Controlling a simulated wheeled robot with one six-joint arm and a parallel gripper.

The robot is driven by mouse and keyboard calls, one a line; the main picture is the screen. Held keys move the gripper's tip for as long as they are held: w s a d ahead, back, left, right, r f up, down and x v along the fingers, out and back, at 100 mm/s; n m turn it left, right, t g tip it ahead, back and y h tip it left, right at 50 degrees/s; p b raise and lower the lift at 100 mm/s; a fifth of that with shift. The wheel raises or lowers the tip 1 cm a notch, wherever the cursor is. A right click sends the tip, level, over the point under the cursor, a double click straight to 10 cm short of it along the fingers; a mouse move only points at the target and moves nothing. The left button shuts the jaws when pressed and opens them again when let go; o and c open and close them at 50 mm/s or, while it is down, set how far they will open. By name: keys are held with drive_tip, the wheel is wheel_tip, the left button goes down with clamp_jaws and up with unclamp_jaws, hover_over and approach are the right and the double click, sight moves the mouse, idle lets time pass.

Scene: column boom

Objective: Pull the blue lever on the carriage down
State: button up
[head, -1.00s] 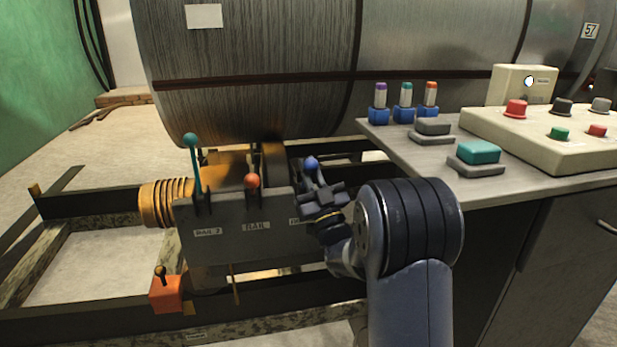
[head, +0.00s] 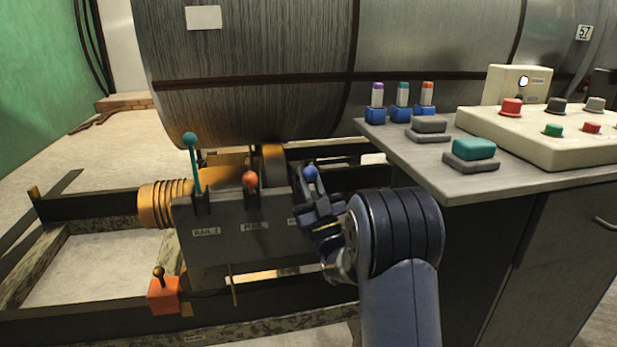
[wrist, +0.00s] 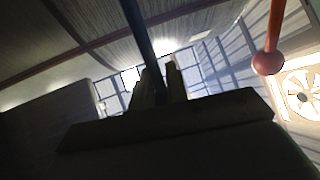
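The blue lever (head: 310,173) stands at the right end of the grey carriage panel (head: 240,252), with its round blue knob on top. My gripper (head: 318,202) is at the lever just below the knob. In the wrist view, the lever's dark shaft (wrist: 140,38) runs down from the top edge to between my gripper's two close-set fingers (wrist: 160,88), which appear shut on it. The knob is outside the wrist view. The label beneath this lever is mostly hidden by my gripper.
An orange-knobbed lever (head: 250,180) stands close left; it also shows in the wrist view (wrist: 268,62). A teal-knobbed lever (head: 190,140) is farther left. A control desk (head: 480,187) with buttons stands right of my arm. A large metal drum (head: 250,60) is behind.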

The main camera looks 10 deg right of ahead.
drive_tip(key=shift+o, duration=1.1)
drive_tip(key=shift+s+r, duration=0.1)
drive_tip(key=shift+s, duration=0.05)
drive_tip(key=v, duration=1)
drive_tip(key=shift+s+f, duration=0.15)
drive_tip(key=shift+f, duration=0.25)
drive_tip(key=x, duration=1)
drive_tip(key=shift+w+r, duration=0.25)
drive_tip(key=shift+r, duration=0.1)
drive_tip(key=shift+w+r+h, duration=0.1)
drive_tip(key=shift+h, duration=0.2)
